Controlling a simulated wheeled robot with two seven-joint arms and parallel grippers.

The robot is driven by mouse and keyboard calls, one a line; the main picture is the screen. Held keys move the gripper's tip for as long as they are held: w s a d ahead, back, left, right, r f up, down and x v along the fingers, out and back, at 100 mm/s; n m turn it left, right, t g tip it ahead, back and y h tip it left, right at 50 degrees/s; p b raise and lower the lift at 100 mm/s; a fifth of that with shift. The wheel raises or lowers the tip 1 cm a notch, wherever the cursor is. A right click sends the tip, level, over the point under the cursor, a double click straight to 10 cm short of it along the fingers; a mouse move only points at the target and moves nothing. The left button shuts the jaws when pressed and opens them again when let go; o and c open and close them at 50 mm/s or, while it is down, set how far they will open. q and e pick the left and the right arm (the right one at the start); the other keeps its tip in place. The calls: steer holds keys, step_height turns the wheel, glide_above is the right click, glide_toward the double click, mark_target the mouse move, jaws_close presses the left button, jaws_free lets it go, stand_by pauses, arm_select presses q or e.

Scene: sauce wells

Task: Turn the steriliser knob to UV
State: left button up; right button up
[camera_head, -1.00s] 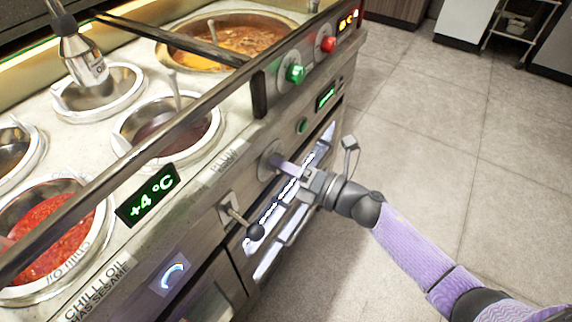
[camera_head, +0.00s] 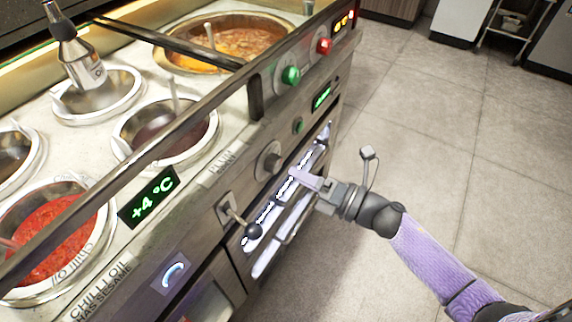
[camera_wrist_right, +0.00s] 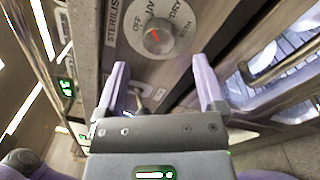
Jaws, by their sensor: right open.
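The steriliser knob (camera_head: 268,161) is a round grey knob on the counter's front panel. In the right wrist view the knob (camera_wrist_right: 157,37) has a red mark on its face and sits on a round dial lettered OFF, UV, DRY and BOTH. The red mark slants toward the UV side, but its exact setting is hard to tell. My right gripper (camera_head: 299,176) is open and empty, a short way out from the knob and apart from it. In the wrist view the knob lies beyond the gap between its fingers (camera_wrist_right: 160,66). My left gripper is not in view.
A lever with a black ball (camera_head: 253,231) sticks out left of the knob. Green (camera_head: 291,75) and red (camera_head: 324,46) buttons are farther along the panel. A rail (camera_head: 190,121) runs above the sauce wells. The tiled floor (camera_head: 430,120) at the right is clear.

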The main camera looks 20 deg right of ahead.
steer(key=v, duration=0.5)
steer(key=shift+s+d+p, duration=0.1)
steer(key=shift+d+p, duration=0.05)
steer(key=shift+p, duration=0.2)
